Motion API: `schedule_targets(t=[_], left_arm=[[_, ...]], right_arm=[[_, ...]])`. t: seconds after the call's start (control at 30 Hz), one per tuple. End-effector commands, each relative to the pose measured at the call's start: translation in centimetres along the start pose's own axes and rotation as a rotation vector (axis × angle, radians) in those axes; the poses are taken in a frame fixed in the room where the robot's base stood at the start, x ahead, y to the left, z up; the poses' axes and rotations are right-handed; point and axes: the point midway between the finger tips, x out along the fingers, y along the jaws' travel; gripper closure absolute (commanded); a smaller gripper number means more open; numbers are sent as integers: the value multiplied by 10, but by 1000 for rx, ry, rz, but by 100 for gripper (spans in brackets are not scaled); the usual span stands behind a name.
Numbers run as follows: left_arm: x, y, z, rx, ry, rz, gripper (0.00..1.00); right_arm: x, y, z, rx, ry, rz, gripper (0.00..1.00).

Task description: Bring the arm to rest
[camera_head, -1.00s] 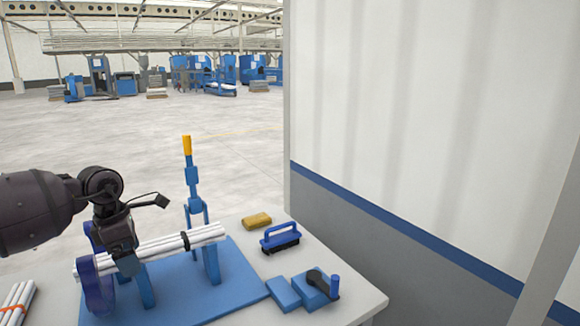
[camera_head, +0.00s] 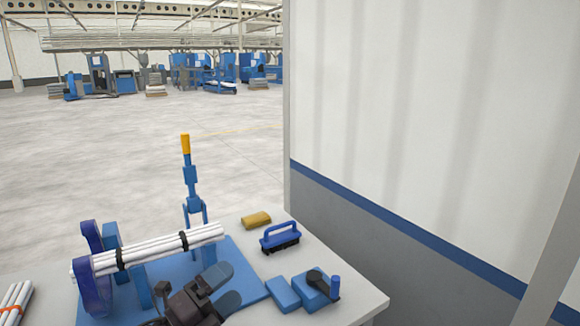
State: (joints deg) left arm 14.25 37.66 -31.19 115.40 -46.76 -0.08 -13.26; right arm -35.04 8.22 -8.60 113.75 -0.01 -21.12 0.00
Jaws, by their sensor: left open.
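My left gripper (camera_head: 220,289) is low in front of the blue rack, its two rounded blue-grey fingertips spread apart and empty. It is apart from the bundle of white pipes (camera_head: 150,250), which lies across the blue supports (camera_head: 211,256) and is held by two black bands. Dark blue rings (camera_head: 95,290) stand at the bundle's left end. Most of my left arm is below the picture's edge. My right gripper does not show.
A blue lever with a yellow handle (camera_head: 185,144) stands behind the rack. A blue-handled brush (camera_head: 280,237), a yellow block (camera_head: 256,220) and a blue crank box (camera_head: 315,290) are on the table (camera_head: 352,296). More pipes (camera_head: 15,300) lie at the left. A wall stands right.

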Motion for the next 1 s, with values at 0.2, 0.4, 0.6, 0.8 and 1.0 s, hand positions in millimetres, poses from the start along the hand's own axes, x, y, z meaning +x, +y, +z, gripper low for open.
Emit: schedule_targets(t=[0.2,0.4,0.6,0.8,1.0], left_arm=[[-50,20,22,-396,-424,49,9],[-120,55,28,-744,-804,152,9],[-204,90,4,-1077,-1168,300,9],[-270,107,-34,-1318,-1437,447,9],[-308,109,-65,-1455,-1589,550,9]], right_arm=[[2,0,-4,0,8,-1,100],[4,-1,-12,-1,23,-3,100],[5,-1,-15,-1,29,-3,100],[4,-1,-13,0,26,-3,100],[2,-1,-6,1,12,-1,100]])
